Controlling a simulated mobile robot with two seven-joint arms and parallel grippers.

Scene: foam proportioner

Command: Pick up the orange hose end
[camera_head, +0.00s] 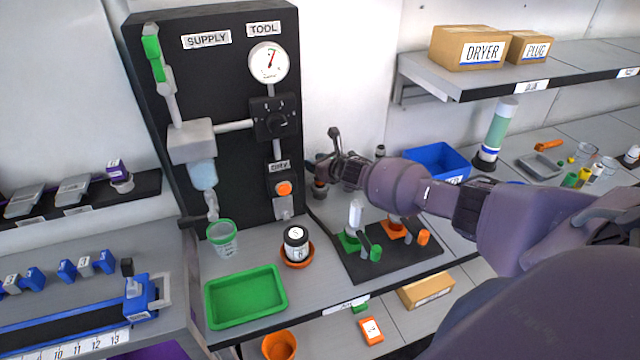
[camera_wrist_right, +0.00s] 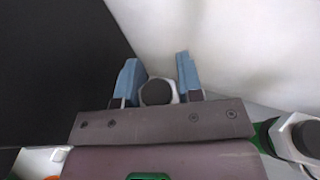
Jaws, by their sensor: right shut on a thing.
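My right gripper (camera_head: 322,168) reaches in from the right, in front of the board's lower right edge. In the right wrist view its two blue fingers (camera_wrist_right: 157,72) are shut on a pale cylinder with a dark round end (camera_wrist_right: 157,92), which I take for the orange hose end; no orange shows on it there. In the head view the gripper and arm hide most of it. An orange stand (camera_head: 391,231) with an orange handle (camera_head: 423,237) sits on the black mat, partly under my arm. Beside it stands a white-topped green hose end (camera_head: 355,215). My left gripper is out of view.
The black board (camera_head: 225,95) with gauge and valve stands just left of the gripper. A blue bin (camera_head: 437,160) is behind the arm; a shelf (camera_head: 520,75) hangs above right.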

